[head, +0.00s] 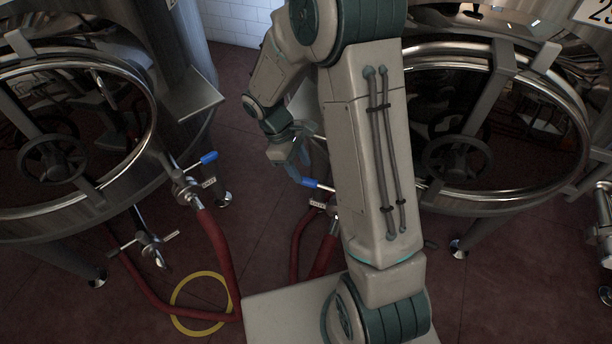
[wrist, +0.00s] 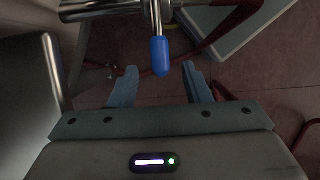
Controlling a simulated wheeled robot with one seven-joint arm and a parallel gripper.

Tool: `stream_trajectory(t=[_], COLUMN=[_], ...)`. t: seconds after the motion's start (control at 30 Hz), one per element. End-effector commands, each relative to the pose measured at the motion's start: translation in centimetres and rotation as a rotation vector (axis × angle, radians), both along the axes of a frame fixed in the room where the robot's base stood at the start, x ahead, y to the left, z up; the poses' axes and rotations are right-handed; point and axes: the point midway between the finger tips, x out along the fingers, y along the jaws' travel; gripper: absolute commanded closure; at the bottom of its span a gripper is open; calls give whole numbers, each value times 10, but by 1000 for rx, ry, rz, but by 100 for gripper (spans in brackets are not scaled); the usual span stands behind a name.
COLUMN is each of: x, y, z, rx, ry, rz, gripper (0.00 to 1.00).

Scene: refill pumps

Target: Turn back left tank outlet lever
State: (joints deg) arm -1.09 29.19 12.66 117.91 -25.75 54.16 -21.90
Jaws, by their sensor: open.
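A blue-handled outlet lever (head: 311,184) shows just beyond my gripper in the head view, low between the two tanks and partly hidden by my arm. In the wrist view a blue lever handle (wrist: 160,55) hangs from a steel valve and points toward my palm. My gripper (wrist: 162,80) is open, with one blue finger on each side of the handle's tip. A gap shows on both sides; I cannot tell the depth between them. In the head view my gripper (head: 294,166) is small and partly hidden. Another blue lever (head: 208,157) sits on the left tank's outlet.
Large steel tanks with round hatches stand at left (head: 20,215) and right (head: 480,200). Red hoses (head: 218,250) run from the outlets across the dark red floor. A yellow ring (head: 176,310) lies on the floor. A grey flat surface (head: 285,315) is at the bottom.

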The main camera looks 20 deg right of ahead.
Motion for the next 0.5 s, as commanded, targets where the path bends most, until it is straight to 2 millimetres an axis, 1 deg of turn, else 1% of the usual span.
stream_trajectory(t=[0.03,0.1,0.2,0.33,0.5], x=[-3,-5,-8,-9,-10], y=[-3,-6,-10,-12,-13], z=[-10,-20,-30,-38,-39], rx=[0,1,1,0,1], ry=[3,2,1,0,-1], rz=[-1,0,-1,-1,-1], gripper=[57,57,57,57,57])
